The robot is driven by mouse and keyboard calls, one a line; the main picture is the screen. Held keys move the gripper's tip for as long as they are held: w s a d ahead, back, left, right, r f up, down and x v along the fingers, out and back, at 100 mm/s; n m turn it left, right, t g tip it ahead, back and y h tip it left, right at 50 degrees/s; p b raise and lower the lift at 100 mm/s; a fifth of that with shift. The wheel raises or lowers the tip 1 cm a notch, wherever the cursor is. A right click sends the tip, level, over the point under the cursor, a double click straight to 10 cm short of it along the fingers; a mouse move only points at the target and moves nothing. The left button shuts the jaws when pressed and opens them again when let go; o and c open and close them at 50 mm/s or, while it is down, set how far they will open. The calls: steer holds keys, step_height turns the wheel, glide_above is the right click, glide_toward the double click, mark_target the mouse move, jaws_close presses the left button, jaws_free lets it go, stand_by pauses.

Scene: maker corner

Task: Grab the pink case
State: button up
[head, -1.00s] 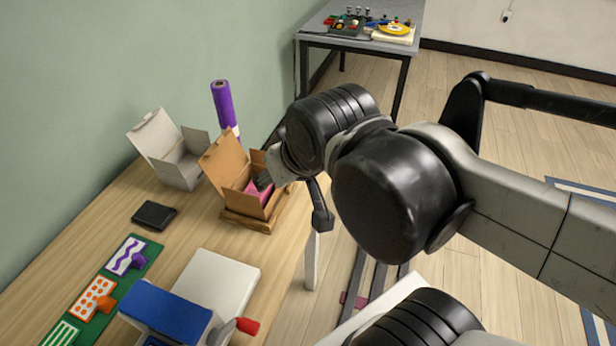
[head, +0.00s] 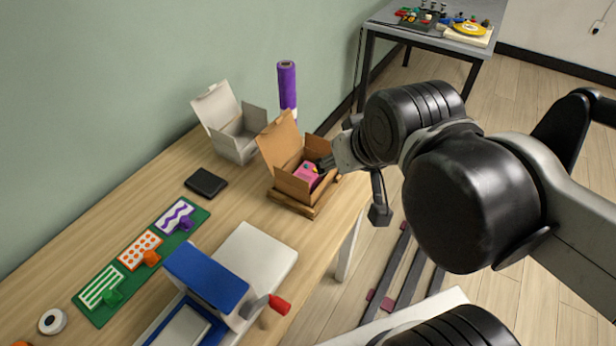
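The pink case (head: 306,174) sits inside an open brown cardboard box (head: 293,187) on the wooden table. A small yellow and dark detail shows on its top. My gripper (head: 326,164) is at the right side of the box, with its dark fingertips at the box opening, close to the right side of the case. My wrist hides part of the gripper. The fingers are too small and overlapped to tell whether they are open or shut, or whether they touch the case.
An open white box (head: 236,145) and a purple roll (head: 287,84) stand behind the brown box. A black case (head: 206,182), a green mat (head: 104,310) with stamps, and a blue and white press (head: 207,275) are on the table. The brown box's raised lid (head: 279,140) stands at its left.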

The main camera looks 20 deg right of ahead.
steer(key=o, duration=0.8)
steer(key=shift+o, duration=0.2)
